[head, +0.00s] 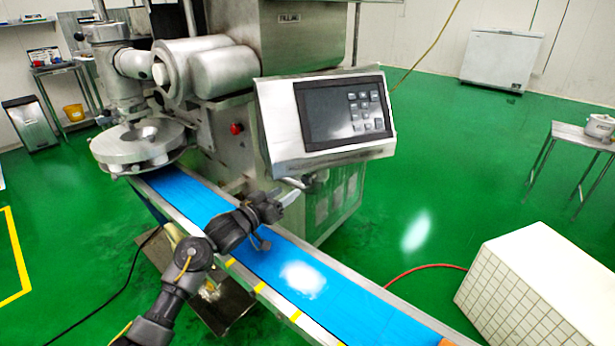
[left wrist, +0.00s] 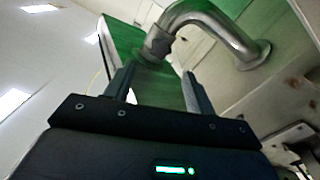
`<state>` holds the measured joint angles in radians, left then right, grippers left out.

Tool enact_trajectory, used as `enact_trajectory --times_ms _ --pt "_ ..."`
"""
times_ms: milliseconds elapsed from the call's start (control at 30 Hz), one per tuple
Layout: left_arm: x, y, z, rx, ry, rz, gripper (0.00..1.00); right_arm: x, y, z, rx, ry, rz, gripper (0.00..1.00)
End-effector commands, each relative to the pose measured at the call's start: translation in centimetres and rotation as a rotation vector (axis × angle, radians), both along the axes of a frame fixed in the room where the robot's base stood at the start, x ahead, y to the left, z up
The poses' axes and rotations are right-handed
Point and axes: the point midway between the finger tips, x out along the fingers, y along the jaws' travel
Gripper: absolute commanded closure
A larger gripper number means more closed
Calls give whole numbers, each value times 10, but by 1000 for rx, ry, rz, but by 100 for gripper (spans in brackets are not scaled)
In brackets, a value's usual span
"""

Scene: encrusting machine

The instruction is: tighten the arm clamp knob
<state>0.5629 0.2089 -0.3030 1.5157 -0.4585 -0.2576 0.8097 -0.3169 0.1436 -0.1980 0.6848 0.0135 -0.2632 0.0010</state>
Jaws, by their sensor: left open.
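The steel support arm of the control panel shows as a bent pipe (left wrist: 212,22) in the left wrist view. A collar-like metal piece (left wrist: 157,43) sits at its lower left end, just beyond my fingertips; I cannot tell whether this is the clamp knob. In the head view the control panel (head: 325,118) hides most of that arm. My left gripper (head: 287,196) is below the panel and above the blue conveyor belt. In the left wrist view the gripper (left wrist: 160,72) is open, its fingers apart with nothing clearly held. My right gripper is not in view.
The blue conveyor belt (head: 350,298) runs under my left arm. The steel machine body (head: 305,35) stands behind the panel. A round turntable (head: 137,148) is at the left. A white tiled box (head: 545,270) stands at lower right. Green floor (head: 440,180) is clear right of the machine.

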Motion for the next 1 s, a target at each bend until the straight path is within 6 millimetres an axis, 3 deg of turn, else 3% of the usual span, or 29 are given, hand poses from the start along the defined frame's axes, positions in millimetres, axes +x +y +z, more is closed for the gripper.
enact_trajectory --times_ms 233,500,700,1000 --pt "35 -26 1 -2 1 -2 45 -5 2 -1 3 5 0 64" --pt "70 -52 1 -1 -1 -3 45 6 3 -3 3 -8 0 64" --pt "81 -60 0 0 0 -3 45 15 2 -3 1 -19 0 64" --pt "83 -62 1 0 -1 -3 45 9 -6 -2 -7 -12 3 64"
